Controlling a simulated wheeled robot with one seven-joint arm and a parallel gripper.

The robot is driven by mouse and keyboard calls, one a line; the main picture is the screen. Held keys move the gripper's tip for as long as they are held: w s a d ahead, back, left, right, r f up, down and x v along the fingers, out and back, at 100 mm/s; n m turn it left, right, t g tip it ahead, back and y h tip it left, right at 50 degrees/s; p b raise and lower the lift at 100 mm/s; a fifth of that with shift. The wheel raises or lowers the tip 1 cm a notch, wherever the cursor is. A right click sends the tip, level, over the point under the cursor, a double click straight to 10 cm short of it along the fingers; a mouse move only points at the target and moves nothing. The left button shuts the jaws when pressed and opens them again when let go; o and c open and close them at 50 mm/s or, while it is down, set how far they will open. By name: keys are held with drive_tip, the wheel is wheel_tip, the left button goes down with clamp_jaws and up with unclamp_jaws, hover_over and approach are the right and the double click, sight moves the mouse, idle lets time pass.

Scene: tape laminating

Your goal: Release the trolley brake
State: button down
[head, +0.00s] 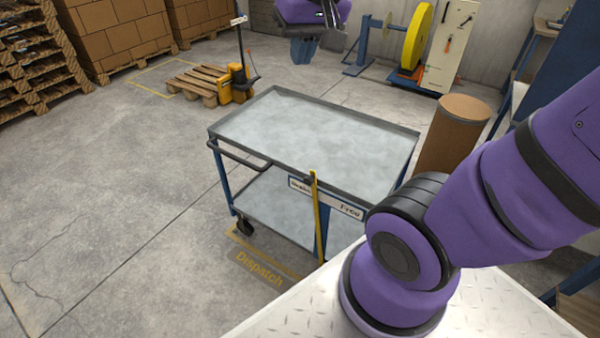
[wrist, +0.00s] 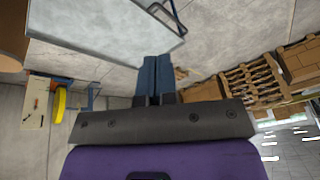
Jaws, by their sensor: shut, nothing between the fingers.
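The trolley (head: 216,134) stands in the middle of the head view, with a grey top tray, a lower shelf and a dark push handle (head: 240,156) at its left end. A yellow brake lever (head: 316,220) stands nearly upright on its near side. My gripper (head: 303,52) is shut and empty, beyond the trolley's far edge and away from the lever. The wrist view shows the closed fingers (wrist: 154,62) and part of the trolley; the lever does not show there.
A brown drum (head: 455,135) stands right of the trolley. A yellow wheel stand (head: 417,37) and a tool board (head: 450,45) are behind. A pallet truck with a pallet (head: 205,82) stands at the back left. The floor left of the trolley (head: 110,190) is clear.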

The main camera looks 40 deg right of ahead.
drive_tip(key=w+d+f+m+g, duration=0.35)
drive_tip(key=w+f+m, duration=0.25)
drive_tip(key=w+f, duration=0.95)
drive_tip(key=w+d+f+m, duration=0.1)
drive_tip(key=w+d+f, duration=0.1)
drive_tip(key=f, duration=0.5)
drive_tip(key=w+d+f+m+g+h, duration=0.1)
drive_tip(key=w+d+f, duration=0.1)
drive_tip(key=f, duration=0.5)
drive_tip(key=w+d+f+m+g, duration=0.1)
drive_tip(key=w+f+m, duration=0.1)
drive_tip(key=f, duration=0.5)
drive_tip(key=shift+w+d+h, duration=0.4)
drive_tip(key=shift+f+g, duration=0.1)
drive_tip(key=shift+g, duration=0.15)
drive_tip(key=s+d+f, duration=0.3)
drive_tip(key=s+f, duration=0.2)
drive_tip(key=f, duration=0.6)
drive_tip(key=shift+s, duration=0.15)
